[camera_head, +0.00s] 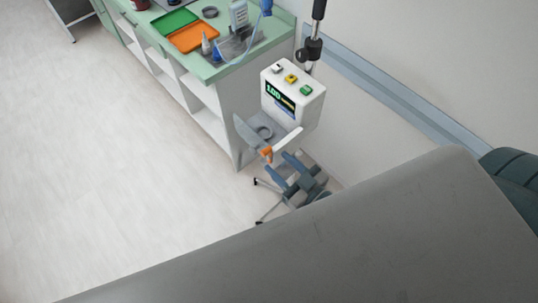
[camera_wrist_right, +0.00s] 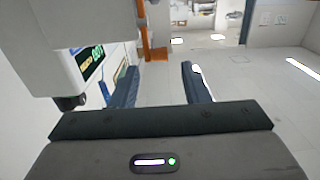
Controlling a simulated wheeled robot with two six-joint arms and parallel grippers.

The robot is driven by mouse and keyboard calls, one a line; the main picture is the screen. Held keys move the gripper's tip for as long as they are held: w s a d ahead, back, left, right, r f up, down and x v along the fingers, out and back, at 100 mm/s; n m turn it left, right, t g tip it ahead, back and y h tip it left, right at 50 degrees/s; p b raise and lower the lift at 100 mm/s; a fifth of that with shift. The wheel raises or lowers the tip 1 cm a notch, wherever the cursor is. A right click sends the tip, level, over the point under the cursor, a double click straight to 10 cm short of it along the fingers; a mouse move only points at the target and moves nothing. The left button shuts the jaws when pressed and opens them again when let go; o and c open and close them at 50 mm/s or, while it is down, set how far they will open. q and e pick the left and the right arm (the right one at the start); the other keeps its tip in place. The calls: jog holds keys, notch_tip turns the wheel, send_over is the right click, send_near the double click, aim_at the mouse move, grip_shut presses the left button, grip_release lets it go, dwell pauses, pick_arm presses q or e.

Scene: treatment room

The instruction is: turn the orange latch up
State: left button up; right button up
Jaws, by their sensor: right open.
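The orange latch (camera_head: 266,153) sits low on the front of the white pump unit (camera_head: 300,105), by a pale lever and a grey flap. An orange piece that looks like the latch (camera_wrist_right: 148,45) stands ahead of the fingers in the right wrist view, as an upright bar with a foot. My right gripper (camera_head: 275,161) is open, with blue-grey fingers just below and right of the latch. In the wrist view its fingertips (camera_wrist_right: 158,66) are spread with the orange piece beyond them, and I see no contact. My left gripper is not in view.
The white unit with its lit display (camera_wrist_right: 92,65) is close on the left of the wrist view. A dark pole (camera_head: 315,35) rises behind it. A green-topped counter (camera_head: 270,45) carries an orange tray (camera_head: 193,37) and bottles. The floor (camera_head: 110,170) to the left is clear.

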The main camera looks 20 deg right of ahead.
jog(key=shift+b+v, duration=0.35)
jog(key=shift+v, duration=0.8)
jog(key=s+d+f+m+g+h+b, duration=0.1)
jog(key=d+f+g+h+b, duration=0.15)
jog(key=f, duration=1.15)
jog(key=s+d+f+m+g+h+b, duration=0.1)
jog(key=s+d+f+g, duration=0.15)
jog(key=f, duration=1.05)
jog(key=d+f+m+g+h+b, duration=0.1)
jog(key=d+f+h+b, duration=0.15)
jog(key=f, duration=1.15)
jog(key=s+d+f+g+b, duration=0.2)
jog(key=s+d+f+g, duration=0.1)
jog(key=s+f, duration=0.8)
jog(key=s+d+f+g+b, duration=0.2)
jog(key=s+f+g, duration=0.4)
jog(key=s+f, duration=0.5)
notch_tip(320, 180, down, 3)
jog(key=shift+s+d+r+m+g+h, duration=0.1)
jog(key=shift+s+d+m+g+h, duration=0.2)
jog(key=shift+s+d+h, duration=0.15)
